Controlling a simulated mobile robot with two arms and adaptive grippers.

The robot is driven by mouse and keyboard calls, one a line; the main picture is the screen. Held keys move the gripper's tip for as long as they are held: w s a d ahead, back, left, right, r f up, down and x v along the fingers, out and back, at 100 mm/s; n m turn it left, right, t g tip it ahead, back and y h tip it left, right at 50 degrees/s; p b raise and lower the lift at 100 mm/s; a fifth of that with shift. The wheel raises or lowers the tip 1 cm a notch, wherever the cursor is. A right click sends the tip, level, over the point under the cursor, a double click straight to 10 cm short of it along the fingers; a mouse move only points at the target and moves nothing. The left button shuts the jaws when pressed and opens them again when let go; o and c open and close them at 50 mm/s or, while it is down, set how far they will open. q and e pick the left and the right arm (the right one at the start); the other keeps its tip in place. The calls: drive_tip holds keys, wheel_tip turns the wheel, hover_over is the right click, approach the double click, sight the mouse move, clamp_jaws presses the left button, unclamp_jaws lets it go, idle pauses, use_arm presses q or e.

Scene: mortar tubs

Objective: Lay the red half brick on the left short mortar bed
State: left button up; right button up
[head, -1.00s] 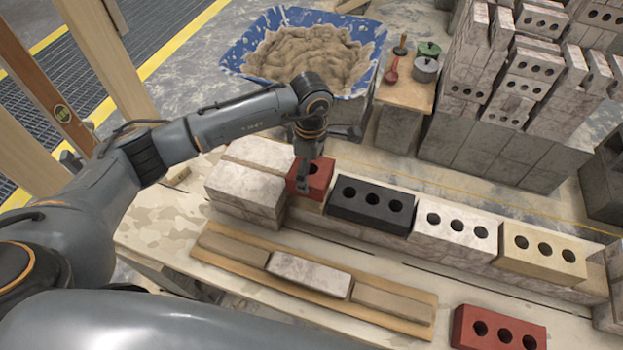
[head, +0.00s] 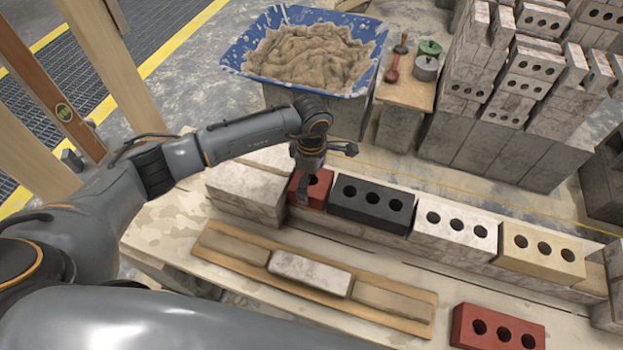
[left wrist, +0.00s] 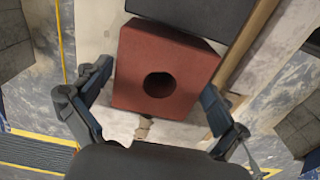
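The red half brick (head: 318,187), with one round hole, sits upright at the left end of the brick row, beside the black brick (head: 371,203). It fills the middle of the left wrist view (left wrist: 143,62). My left gripper (head: 308,190) is over it, pointing down. In the wrist view its two fingers (left wrist: 157,98) stand on either side of the brick. A gap shows at the left finger; the right finger is very close to the brick's edge. The left short mortar bed is mostly hidden under the brick. My right gripper is not in view.
Pale blocks (head: 250,190) rise left of the half brick. A white brick (head: 453,228) and a yellow brick (head: 543,248) continue the row. A red brick (head: 497,328) lies in front. A blue tub (head: 236,52) of mortar stands behind, near a tool stand (head: 405,95).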

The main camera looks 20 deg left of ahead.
sight(311, 181)
use_arm(q)
drive_tip(key=shift+r, duration=0.1)
drive_tip(key=shift+r, duration=0.2)
wheel_tip(311, 181, up, 12)
drive_tip(key=b, duration=0.1)
drive_tip(key=shift+f, duration=0.15)
idle(0.7)
